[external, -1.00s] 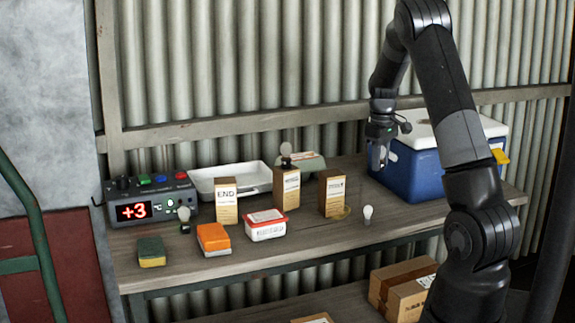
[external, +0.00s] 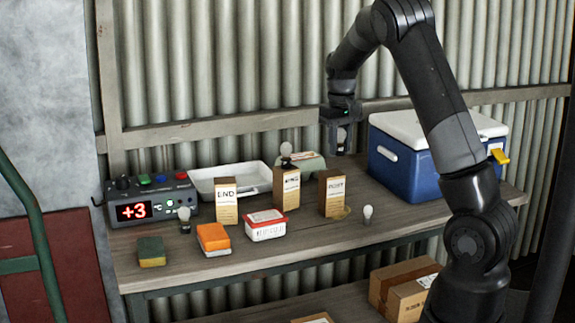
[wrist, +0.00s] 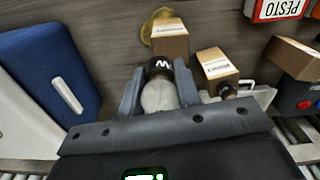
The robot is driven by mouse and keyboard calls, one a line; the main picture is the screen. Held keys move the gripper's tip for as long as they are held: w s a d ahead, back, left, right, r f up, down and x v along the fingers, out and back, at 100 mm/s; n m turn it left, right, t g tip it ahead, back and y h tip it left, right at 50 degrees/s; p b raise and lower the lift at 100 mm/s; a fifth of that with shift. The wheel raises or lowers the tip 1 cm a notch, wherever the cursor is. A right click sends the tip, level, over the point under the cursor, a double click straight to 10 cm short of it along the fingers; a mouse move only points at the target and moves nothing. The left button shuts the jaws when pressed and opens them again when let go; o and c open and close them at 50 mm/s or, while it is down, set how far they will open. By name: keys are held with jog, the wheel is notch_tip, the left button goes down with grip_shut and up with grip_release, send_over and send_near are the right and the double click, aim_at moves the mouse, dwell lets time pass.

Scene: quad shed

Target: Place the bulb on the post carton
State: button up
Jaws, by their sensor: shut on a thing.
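My gripper (external: 340,128) is shut on a bulb (external: 341,138), with the white globe between the fingers. In the wrist view the bulb (wrist: 160,95) shows its dark base, marked with a light letter, between the fingertips (wrist: 160,76). The brown post carton (external: 332,195) stands upright on the bench, below and slightly left of my gripper. In the wrist view a carton that looks like it (wrist: 170,42) lies just beyond the bulb's base. The bulb is apart from the carton, held above it. The carton's top is bare.
A middle carton (external: 286,190) bears another bulb (external: 286,155). The END carton (external: 225,203) stands left. A loose bulb (external: 367,214) stands on the bench (external: 330,237) to the right. A blue cooler (external: 410,172) stands behind right; a white tray (external: 205,183) lies behind left.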

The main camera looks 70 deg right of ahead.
aim_at(331, 173)
jog(key=shift+w+a+f, duration=0.25)
jog(key=shift+w+f, duration=0.25)
jog(key=shift+w, duration=0.35)
jog(key=shift+f, duration=2.05)
jog(key=o, duration=1)
jog(key=shift+f, duration=0.15)
